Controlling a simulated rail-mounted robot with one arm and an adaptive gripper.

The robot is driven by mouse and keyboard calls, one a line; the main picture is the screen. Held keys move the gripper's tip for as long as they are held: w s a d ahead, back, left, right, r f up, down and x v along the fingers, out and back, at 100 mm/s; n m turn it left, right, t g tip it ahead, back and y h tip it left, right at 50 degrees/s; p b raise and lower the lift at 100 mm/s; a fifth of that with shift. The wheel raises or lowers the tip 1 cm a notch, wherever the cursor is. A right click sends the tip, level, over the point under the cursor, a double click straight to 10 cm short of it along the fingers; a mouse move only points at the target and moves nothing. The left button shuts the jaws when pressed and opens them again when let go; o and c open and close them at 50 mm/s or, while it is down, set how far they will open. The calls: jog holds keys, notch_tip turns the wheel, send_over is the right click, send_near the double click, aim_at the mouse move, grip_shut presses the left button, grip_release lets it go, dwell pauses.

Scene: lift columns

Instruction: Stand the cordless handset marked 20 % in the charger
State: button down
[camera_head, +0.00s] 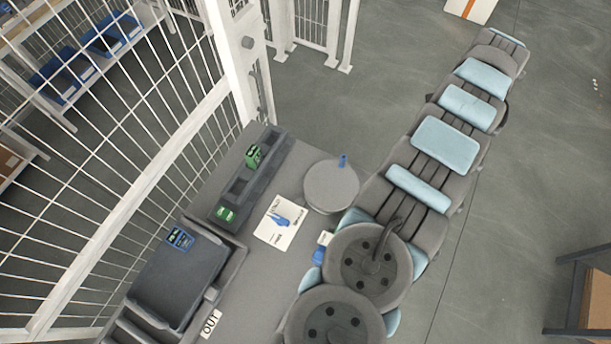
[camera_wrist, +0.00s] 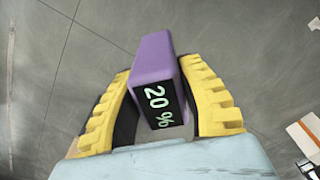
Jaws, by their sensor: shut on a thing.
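The purple cordless handset (camera_wrist: 154,62) has "20 %" in green digits on a black display. It is held between the two yellow fingers of my gripper (camera_wrist: 168,100) in the wrist view, which is shut on it over bare grey floor. Neither gripper nor handset can be made out in the head view. A long dark grey block with recesses (camera_head: 276,148), which looks like the charger, lies along the far left of the table. A green item (camera_head: 254,156) stands in its far part and another green item (camera_head: 226,213) sits at its near end; a dark recess shows between them.
A white card with a blue item (camera_head: 280,220) and a round grey disc (camera_head: 331,187) with a small blue piece lie beside the block. A dark tray (camera_head: 172,290) with a blue, green-marked item is at lower left, near an "OUT" sign (camera_head: 210,323). Wire fencing (camera_head: 110,150) borders the left.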

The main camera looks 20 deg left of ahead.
jog(key=shift+s+a+f, duration=0.2)
jog(key=shift+a+f, duration=0.15)
jog(key=shift+f, duration=0.4)
jog(key=shift+s+a+f+m, duration=0.2)
jog(key=shift+a+f+m, duration=0.1)
jog(key=shift+a+f, duration=0.3)
jog(key=s+a+f+n, duration=0.1)
jog(key=s+a+f, duration=0.35)
jog(key=a, duration=0.45)
jog(key=s+a+f+n, duration=0.1)
jog(key=s+a+f, duration=0.2)
jog(key=a+f, duration=0.4)
jog(key=s+a+f+n+b, duration=0.1)
jog(key=s+a+n, duration=0.35)
jog(key=a, duration=0.85)
jog(key=s+a+f+n, duration=0.1)
jog(key=s+a+n, duration=0.1)
jog(key=s+a, duration=0.75)
jog(key=shift+w+a+f+b, duration=0.45)
jog(key=shift+a+f+b, duration=1.6)
jog(key=shift+a, duration=0.7)
jog(key=shift+w+a+f+b, duration=0.5)
jog(key=shift+a+f+b, duration=1.2)
jog(key=shift+a+f, duration=0.85)
jog(key=shift+w+a+f+b, duration=0.45)
jog(key=shift+a+f+b, duration=1.5)
jog(key=shift+a, duration=0.95)
jog(key=c, duration=0.8)
grip_release()
